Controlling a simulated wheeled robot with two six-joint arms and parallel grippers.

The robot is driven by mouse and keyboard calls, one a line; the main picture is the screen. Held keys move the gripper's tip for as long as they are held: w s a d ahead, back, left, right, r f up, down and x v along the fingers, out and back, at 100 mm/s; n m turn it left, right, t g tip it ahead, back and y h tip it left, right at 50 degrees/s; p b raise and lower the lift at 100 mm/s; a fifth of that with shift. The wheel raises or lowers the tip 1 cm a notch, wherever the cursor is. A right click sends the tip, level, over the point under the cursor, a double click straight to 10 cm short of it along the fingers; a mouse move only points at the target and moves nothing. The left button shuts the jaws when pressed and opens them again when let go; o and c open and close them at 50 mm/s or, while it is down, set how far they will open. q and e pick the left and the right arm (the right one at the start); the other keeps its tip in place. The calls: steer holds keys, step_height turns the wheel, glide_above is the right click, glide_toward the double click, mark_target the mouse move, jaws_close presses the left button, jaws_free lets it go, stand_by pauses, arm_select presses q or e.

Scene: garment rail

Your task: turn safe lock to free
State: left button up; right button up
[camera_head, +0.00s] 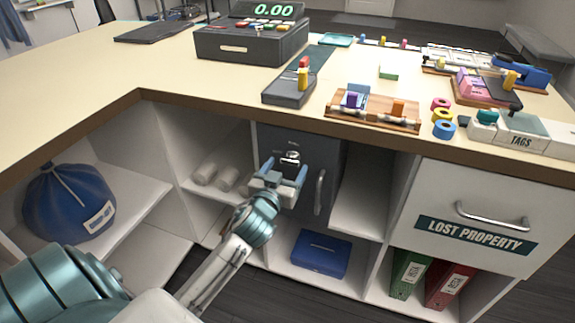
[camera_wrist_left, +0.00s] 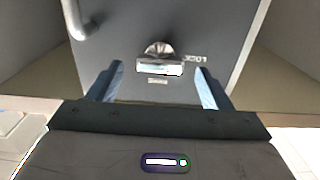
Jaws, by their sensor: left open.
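The dark grey safe (camera_head: 330,158) sits in a compartment under the counter, with its door shut. The door's bar handle (camera_head: 320,192) is to the right of the lock. My left gripper (camera_head: 283,172) is open in front of the lock. In the left wrist view its two fingers (camera_wrist_left: 160,82) lie on either side of the lock, apart from it. My right gripper is out of view.
The counter edge (camera_head: 200,108) overhangs the safe. A blue bag (camera_head: 68,205) lies on the left shelf. A blue box (camera_head: 320,254) is below the safe. A lost property drawer (camera_head: 470,214) and two binders (camera_head: 410,272) are to the right.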

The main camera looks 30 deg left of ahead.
arm_select(q)
steer(key=shift+x, duration=0.8)
steer(key=shift+s, duration=0.1)
steer(key=c, duration=1)
